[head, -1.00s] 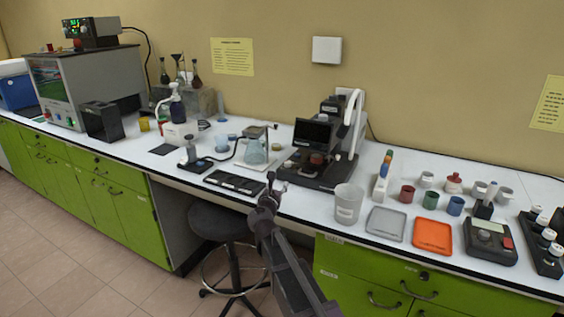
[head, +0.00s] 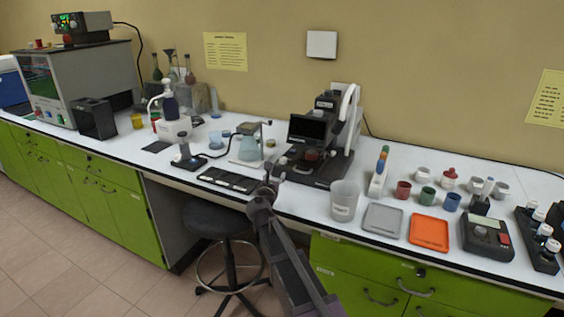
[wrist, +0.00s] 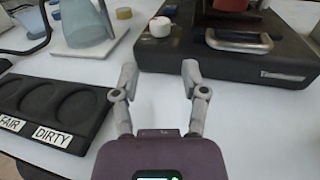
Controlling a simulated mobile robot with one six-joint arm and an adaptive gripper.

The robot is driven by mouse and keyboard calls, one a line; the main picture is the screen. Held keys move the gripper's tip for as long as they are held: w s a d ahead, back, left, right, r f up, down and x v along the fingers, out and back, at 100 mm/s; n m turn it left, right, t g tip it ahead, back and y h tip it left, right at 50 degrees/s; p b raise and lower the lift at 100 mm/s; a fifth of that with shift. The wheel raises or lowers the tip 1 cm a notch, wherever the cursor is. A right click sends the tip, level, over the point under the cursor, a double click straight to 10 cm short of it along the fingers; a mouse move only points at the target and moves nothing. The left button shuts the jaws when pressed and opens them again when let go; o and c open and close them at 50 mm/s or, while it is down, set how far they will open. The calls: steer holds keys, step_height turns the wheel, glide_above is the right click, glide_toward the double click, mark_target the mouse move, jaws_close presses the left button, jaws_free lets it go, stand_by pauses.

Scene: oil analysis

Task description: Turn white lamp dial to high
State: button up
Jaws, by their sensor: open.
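The white lamp dial (wrist: 160,27) sits on the near left part of the black microscope base (wrist: 240,55) in the wrist view. In the head view, the dial (head: 282,161) is a small white spot at the base's left edge. My gripper (wrist: 159,80) is open and empty, with its two grey fingers apart. Its fingertips point toward the dial, which shows beyond the gap between them, and they are not touching it. In the head view, my gripper (head: 270,185) is at the bench's front edge, just in front of the microscope (head: 320,145). The dial's markings are too small to read.
A black tray (wrist: 50,105) with round wells, labelled FAIR and DIRTY, lies left of my gripper. A glass flask (wrist: 85,20) stands on a white plate behind it. A clear beaker (head: 344,200) stands right of the microscope. White bench top is free between the tray and base.

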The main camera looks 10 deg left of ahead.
mark_target(282, 161)
steer(key=w, duration=0.3)
steer(key=w+d, duration=0.1)
steer(key=w, duration=0.7)
steer(key=shift+w+d, duration=0.1)
steer(key=shift+d, duration=0.1)
